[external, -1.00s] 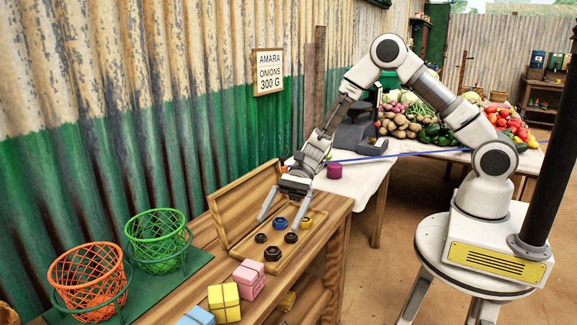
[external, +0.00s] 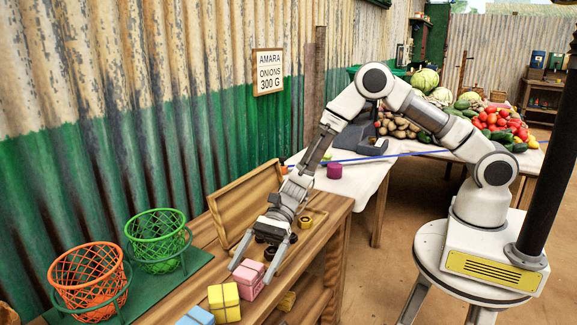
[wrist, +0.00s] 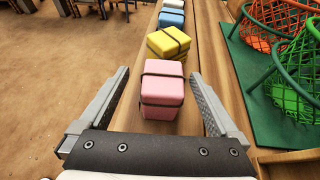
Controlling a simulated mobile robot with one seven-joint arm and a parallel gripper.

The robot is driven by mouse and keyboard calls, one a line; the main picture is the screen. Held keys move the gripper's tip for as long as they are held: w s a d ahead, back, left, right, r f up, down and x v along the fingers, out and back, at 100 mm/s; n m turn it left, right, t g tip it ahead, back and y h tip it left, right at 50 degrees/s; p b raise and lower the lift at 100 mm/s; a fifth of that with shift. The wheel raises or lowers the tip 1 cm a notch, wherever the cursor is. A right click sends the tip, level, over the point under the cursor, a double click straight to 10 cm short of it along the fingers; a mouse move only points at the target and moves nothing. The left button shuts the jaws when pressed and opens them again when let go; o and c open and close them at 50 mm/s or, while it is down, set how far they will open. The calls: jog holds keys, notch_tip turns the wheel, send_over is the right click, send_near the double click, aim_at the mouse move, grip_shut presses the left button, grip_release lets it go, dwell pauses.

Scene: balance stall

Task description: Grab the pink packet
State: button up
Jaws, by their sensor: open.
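The pink packet (external: 249,278) stands on the wooden bench, tied with a dark band. In the wrist view the pink packet (wrist: 162,88) sits between the two fingers, a little beyond the middle of the gap. My gripper (external: 255,273) is open and empty, its fingers pointing down towards the packet. In the wrist view my gripper (wrist: 165,95) has a finger on each side of the packet, with gaps on both sides. I cannot tell how far its tips are above the bench.
A yellow packet (external: 224,301) and a blue packet (external: 196,316) stand in a row beyond the pink one. An orange basket (external: 88,280) and a green basket (external: 157,240) stand on a green mat. An open wooden box (external: 246,205) with weights is behind my gripper.

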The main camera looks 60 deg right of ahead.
aim_at(241, 283)
jog(key=x, duration=0.4)
jog(key=shift+w+a+f+b, duration=0.2)
jog(key=shift+a+b, duration=0.05)
jog(key=shift+b, duration=0.15)
grip_shut()
jog(key=shift+r, duration=0.1)
